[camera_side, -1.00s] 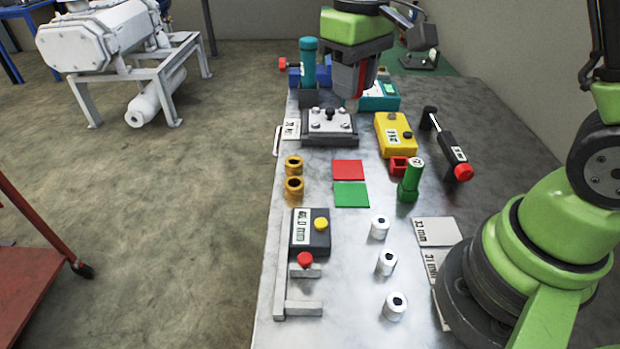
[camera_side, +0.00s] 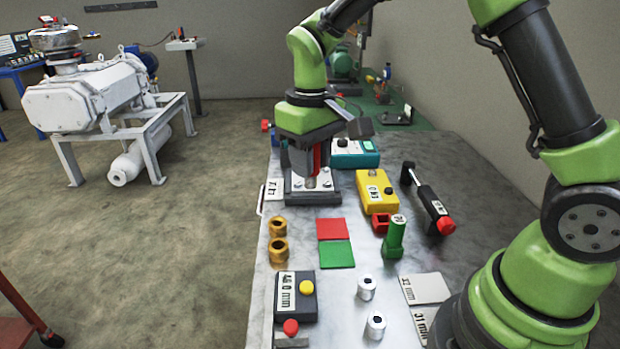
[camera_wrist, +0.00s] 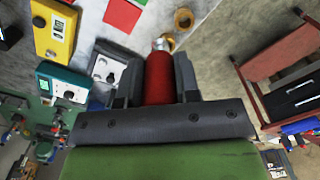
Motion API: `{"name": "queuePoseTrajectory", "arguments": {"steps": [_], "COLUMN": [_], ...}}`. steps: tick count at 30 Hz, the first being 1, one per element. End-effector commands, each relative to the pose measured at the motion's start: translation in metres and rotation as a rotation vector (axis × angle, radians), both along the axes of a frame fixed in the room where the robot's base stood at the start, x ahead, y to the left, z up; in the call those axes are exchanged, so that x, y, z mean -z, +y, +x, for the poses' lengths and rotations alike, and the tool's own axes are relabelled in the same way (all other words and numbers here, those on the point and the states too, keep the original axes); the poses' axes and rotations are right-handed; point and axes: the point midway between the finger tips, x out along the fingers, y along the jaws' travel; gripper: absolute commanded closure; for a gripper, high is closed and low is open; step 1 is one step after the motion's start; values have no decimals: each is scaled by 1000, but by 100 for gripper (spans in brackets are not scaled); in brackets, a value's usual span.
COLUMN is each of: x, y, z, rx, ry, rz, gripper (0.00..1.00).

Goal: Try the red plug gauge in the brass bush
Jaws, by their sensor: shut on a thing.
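My gripper (camera_side: 312,160) is shut on the red plug gauge (camera_side: 318,157), which points downward with a silver tip at its lower end. In the wrist view the red gauge (camera_wrist: 158,80) sits between the jaws of my gripper (camera_wrist: 157,85). In the side view the tip appears over the grey plate with knobs (camera_side: 300,199); I cannot tell its height. Two brass bushes (camera_side: 278,250) (camera_side: 277,227) stand on the left side of the table, nearer the side camera than my gripper. The wrist view shows the brass bushes (camera_wrist: 184,17) (camera_wrist: 167,43) just beyond the tip.
A red mat (camera_side: 331,229) and a green mat (camera_side: 337,255) lie right of the bushes. A green gauge (camera_side: 394,238) stands beside a small red block (camera_side: 381,223). A yellow box (camera_side: 376,192), teal box (camera_side: 356,153) and dark button box (camera_side: 296,296) stand around.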

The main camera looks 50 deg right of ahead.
Motion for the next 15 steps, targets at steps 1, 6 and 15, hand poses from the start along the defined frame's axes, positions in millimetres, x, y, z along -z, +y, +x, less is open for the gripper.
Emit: {"name": "queuePoseTrajectory", "arguments": {"steps": [1, 6, 15], "x": [14, 53, 82], "y": [7, 27, 42], "z": [9, 32, 45], "rx": [1, 20, 37], "ry": [6, 5, -2], "rz": [-1, 0, 0], "gripper": [95, 95, 95]}}
